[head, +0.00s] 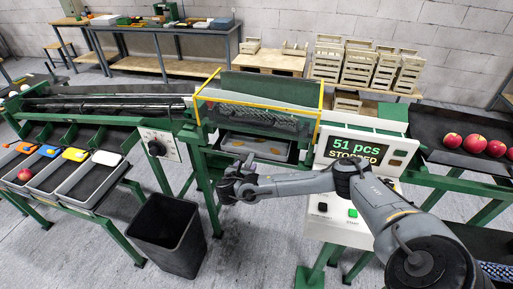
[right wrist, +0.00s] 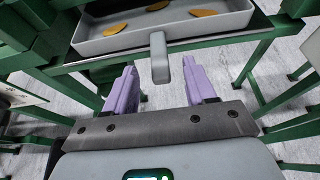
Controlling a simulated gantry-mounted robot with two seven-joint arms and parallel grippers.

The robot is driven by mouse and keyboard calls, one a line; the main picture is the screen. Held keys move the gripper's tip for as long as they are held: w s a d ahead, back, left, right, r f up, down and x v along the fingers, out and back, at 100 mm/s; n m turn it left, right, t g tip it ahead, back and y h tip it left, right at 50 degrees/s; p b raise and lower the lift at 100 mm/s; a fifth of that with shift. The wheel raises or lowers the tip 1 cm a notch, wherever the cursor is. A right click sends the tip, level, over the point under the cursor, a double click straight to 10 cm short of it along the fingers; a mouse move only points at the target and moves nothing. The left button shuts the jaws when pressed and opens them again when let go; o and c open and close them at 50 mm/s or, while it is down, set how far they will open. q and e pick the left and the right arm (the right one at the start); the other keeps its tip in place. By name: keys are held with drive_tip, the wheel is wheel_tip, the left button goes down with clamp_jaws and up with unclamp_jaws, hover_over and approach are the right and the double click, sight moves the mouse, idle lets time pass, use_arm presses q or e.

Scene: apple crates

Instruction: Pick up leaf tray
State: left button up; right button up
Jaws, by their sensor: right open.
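The leaf tray (head: 264,147) is a shallow grey tray under the brush machine at the centre of the head view. Several orange-brown leaves lie in it. In the right wrist view the tray (right wrist: 95,47) fills the top, with its grey handle (right wrist: 160,62) pointing toward my gripper. My right gripper (head: 232,182) is in front of the tray in the head view. In the right wrist view its open purple fingers (right wrist: 163,78) stand on either side of the handle's lower end, with gaps on both sides. My left gripper is not in view.
A dark waste bin (head: 169,234) stands on the floor at left of my right gripper. Green machine legs flank the tray. A counter panel (head: 358,150) stands right of the tray. Red apples (head: 474,144) lie on the right conveyor.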

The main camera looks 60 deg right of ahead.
sight(249, 160)
drive_tip(key=shift+b+x, duration=0.4)
drive_tip(key=shift+x, duration=2.95)
drive_tip(key=shift+r, duration=0.1)
clamp_jaws()
